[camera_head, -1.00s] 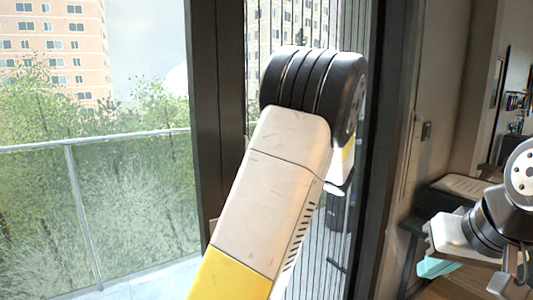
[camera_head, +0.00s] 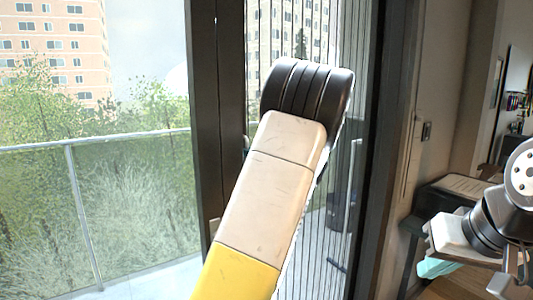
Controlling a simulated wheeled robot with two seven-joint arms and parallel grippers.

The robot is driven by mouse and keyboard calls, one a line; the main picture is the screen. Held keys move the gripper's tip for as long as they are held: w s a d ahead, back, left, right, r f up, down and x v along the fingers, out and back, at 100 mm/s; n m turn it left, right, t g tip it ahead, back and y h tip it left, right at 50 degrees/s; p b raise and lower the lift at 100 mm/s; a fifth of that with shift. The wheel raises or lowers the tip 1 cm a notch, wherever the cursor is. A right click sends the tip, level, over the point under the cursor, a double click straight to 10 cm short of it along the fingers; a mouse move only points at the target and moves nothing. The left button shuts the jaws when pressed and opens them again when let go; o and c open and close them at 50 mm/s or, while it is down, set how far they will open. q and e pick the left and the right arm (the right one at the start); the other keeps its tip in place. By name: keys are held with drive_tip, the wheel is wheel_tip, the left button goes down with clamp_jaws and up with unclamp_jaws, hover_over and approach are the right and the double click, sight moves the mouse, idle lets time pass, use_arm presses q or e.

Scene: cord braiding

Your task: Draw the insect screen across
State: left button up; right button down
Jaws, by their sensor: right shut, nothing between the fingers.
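The insect screen (camera_head: 336,42) shows as a band of thin vertical lines right of a dark upright (camera_head: 217,120), in front of the outdoor view. It reaches across to the dark door frame at the right. My left arm stands in front of it, its black joint and pale, yellow-ended link covering much of its middle. My left gripper is hidden behind this arm, so its hold cannot be seen. My right gripper (camera_head: 437,267), with teal fingertips, is at the lower right, well away from the screen, shut and empty.
A large clear pane on the left looks out on a balcony railing (camera_head: 110,138), bushes and a building. A dark frame post (camera_head: 388,150) stands right of the screen. Beyond it are a wall with a switch (camera_head: 427,131) and a dark table (camera_head: 455,190) behind my right arm.

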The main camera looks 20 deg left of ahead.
use_arm(q)
clamp_jaws()
idle(1.1)
drive_tip(key=shift+s+a, duration=0.45)
drive_tip(key=shift+s, duration=0.1)
drive_tip(key=shift+o, duration=2.2)
unclamp_jaws()
drive_tip(key=shift+s, duration=0.1)
drive_tip(key=shift+d, duration=0.1)
